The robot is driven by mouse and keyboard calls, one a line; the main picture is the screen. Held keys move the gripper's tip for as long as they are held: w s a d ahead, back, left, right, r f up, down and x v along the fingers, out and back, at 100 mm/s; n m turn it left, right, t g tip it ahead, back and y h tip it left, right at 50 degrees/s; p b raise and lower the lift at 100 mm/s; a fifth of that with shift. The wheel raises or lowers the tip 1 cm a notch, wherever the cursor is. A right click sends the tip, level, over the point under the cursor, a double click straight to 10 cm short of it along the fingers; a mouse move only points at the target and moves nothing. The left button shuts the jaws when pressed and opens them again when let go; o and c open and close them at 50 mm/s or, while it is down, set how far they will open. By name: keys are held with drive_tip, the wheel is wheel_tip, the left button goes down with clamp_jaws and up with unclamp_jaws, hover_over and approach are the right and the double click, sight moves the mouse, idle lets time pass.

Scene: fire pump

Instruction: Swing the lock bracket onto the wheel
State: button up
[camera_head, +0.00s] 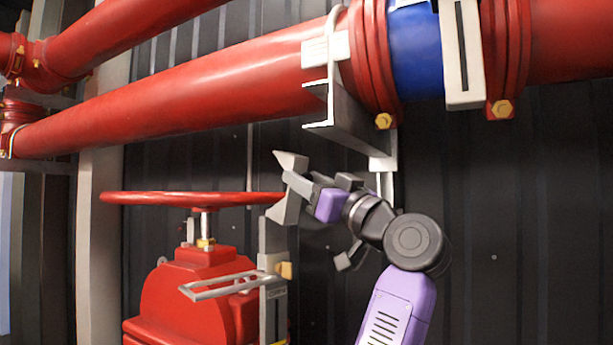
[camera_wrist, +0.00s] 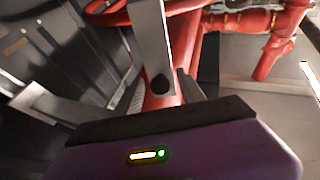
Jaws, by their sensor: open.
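The red handwheel (camera_head: 190,198) lies flat on top of the red valve body (camera_head: 195,290); part of its rim also shows at the top of the wrist view (camera_wrist: 105,10). The lock bracket appears to be the upright grey bar (camera_head: 270,240) at the wheel's right side, with a pale loop (camera_head: 215,286) and a brass bolt low on it. In the wrist view a grey bar with a dark hole (camera_wrist: 151,40) stands in front of me. My gripper (camera_head: 287,185) is open beside the bar's upper end and the wheel's right rim. Whether it touches the bar I cannot tell.
A large red pipe (camera_head: 210,95) with a blue section (camera_head: 415,50) runs above my arm. A pale pipe support (camera_head: 350,125) hangs close above my gripper. The dark ribbed wall (camera_head: 530,220) stands behind, with clear space at the right.

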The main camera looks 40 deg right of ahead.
sight(302, 166)
drive_tip(key=shift+w, duration=0.1)
clamp_jaws()
drive_tip(key=shift+r, duration=0.1)
drive_tip(key=shift+w+d+r+g+p, duration=0.15)
drive_tip(key=shift+r+p, duration=0.15)
drive_tip(key=shift+p, duration=0.35)
drive_tip(key=shift+w+a+r+g+p, duration=0.15)
drive_tip(key=shift+r+p, duration=0.15)
drive_tip(key=shift+p, duration=0.3)
drive_tip(key=g+p, duration=0.1)
drive_tip(key=p, duration=0.1)
drive_tip(key=w+r+g+p, duration=0.1)
drive_tip(key=p, duration=0.1)
drive_tip(key=shift+w+d+r, duration=0.1)
drive_tip(key=shift+r, duration=0.15)
drive_tip(key=shift+w+r+g+p, duration=0.35)
drive_tip(key=shift+w+g+p, duration=0.15)
drive_tip(key=shift+p, duration=0.6)
drive_tip(key=shift+w+g, duration=0.25)
drive_tip(key=shift+g, duration=0.15)
drive_tip(key=shift+f, duration=0.1)
